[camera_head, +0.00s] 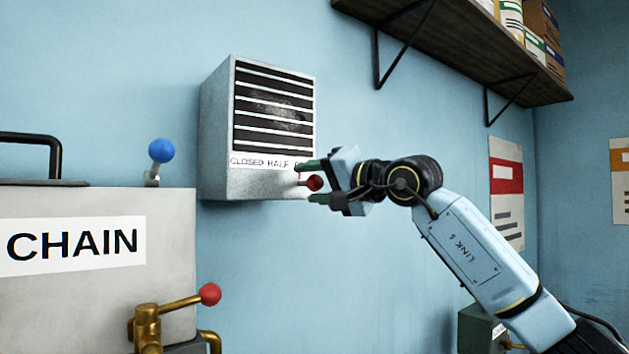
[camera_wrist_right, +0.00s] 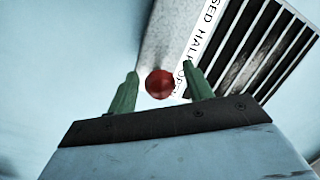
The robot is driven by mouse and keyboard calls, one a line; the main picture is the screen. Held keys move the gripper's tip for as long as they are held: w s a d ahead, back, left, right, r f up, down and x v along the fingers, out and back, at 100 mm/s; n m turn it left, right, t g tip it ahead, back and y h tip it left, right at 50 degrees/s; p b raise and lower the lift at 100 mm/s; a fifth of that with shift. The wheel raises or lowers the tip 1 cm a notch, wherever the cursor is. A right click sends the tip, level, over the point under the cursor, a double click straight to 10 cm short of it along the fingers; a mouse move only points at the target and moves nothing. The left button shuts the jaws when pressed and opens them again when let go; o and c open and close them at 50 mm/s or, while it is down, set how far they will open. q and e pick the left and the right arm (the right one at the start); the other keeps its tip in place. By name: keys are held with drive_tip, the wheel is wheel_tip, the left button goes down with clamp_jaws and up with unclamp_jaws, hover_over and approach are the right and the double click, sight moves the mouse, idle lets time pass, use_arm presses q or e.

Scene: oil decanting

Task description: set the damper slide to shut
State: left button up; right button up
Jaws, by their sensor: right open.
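The damper box (camera_head: 215,130) is a grey metal housing on the blue wall with a dark slatted grille (camera_head: 273,110). A label strip (camera_head: 255,162) under the grille reads CLOSED, HALF and a partly hidden third word. The slide's red knob (camera_head: 314,183) is at the right end, by the third word; in the right wrist view the red knob (camera_wrist_right: 159,84) lies between the fingertips. My right gripper (camera_head: 312,182) is open, its green fingers above and below the knob. I cannot tell whether they touch it. My left gripper is not in view.
A grey tank (camera_head: 95,295) labelled CHAIN stands at the left, with a blue ball lever (camera_head: 161,151) and a brass valve with a red ball handle (camera_head: 209,294). A shelf (camera_head: 470,50) with boxes is above my right arm.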

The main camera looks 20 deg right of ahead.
clamp_jaws()
drive_tip(key=b, duration=0.4)
approach(236, 182)
drive_tip(key=x, duration=0.5)
drive_tip(key=shift+c, duration=1.4)
unclamp_jaws()
drive_tip(key=shift+o, duration=1.4)
drive_tip(key=shift+a, duration=0.2)
drive_tip(key=shift+s+d, duration=0.1)
drive_tip(key=shift+d, duration=0.15)
